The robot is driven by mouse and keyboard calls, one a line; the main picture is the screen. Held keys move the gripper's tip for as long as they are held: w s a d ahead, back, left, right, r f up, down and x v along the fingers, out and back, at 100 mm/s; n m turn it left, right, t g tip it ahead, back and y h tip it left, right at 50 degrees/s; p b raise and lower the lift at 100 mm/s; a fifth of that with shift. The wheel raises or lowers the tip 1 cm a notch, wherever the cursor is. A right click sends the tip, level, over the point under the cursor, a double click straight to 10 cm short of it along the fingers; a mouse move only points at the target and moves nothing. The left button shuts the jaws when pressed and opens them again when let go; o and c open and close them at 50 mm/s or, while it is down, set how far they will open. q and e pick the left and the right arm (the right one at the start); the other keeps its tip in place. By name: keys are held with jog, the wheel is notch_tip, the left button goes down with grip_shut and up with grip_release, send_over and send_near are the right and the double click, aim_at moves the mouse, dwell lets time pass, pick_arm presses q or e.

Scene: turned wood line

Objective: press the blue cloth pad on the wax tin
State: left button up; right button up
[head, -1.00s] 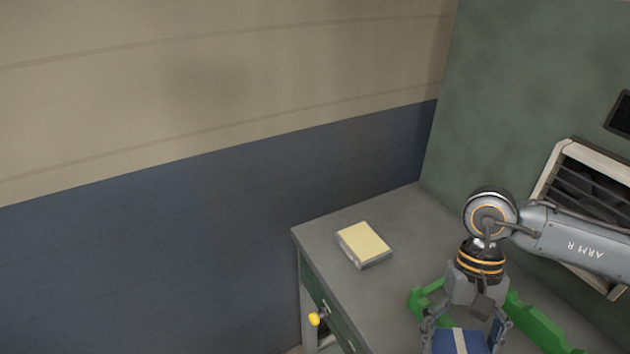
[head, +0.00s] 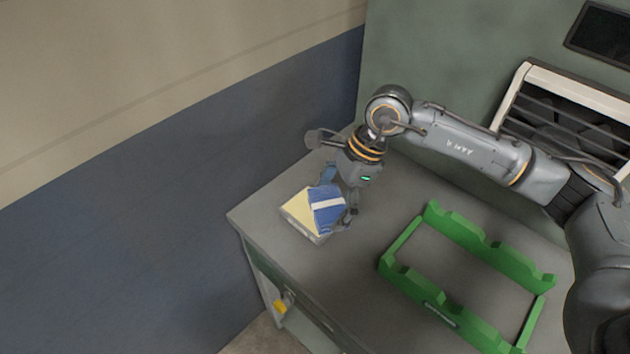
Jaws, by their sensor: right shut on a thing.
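The blue cloth pad (head: 322,215) has a pale stripe across it. My right gripper (head: 338,202) is shut on it and holds it tilted at the right side of the wax tin. The wax tin (head: 298,208) is a low box with a pale yellow top and grey sides, standing near the left corner of the grey table. The pad overlaps and hides the right part of the yellow top. I cannot tell whether the pad touches it. My left gripper is not in view.
A green notched frame (head: 402,277) lies on the grey table (head: 310,275) to the right. A slatted vent (head: 560,105) and a dark panel (head: 600,32) are at the back wall. A yellow knob (head: 280,306) is at the table's front. The table between tin and frame is clear.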

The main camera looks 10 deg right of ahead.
aim_at(319, 191)
jog(key=w+m, duration=0.1)
jog(key=m, duration=0.1)
jog(key=w+a+m+t, duration=0.1)
jog(key=m, duration=0.1)
jog(key=w+m+t, duration=0.1)
jog(key=m, duration=0.1)
jog(key=shift+w+a+f+m+h, duration=0.1)
jog(key=shift+w+a+m+h, duration=0.1)
jog(key=shift+a+m+h, duration=0.15)
jog(key=m, duration=0.1)
jog(key=w+m+t+h, duration=0.1)
jog(key=m, duration=0.1)
jog(key=w+m+b, duration=0.1)
jog(key=m, duration=0.1)
jog(key=shift+w+f+t, duration=0.15)
jog(key=shift+w+t, duration=0.1)
jog(key=shift+t, duration=0.15)
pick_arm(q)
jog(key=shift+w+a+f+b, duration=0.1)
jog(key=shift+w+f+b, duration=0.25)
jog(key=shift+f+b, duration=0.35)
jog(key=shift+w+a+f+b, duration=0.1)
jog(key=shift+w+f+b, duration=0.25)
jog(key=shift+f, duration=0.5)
pick_arm(e)
jog(key=shift+h, duration=0.25)
jog(key=shift+f, duration=2.8)
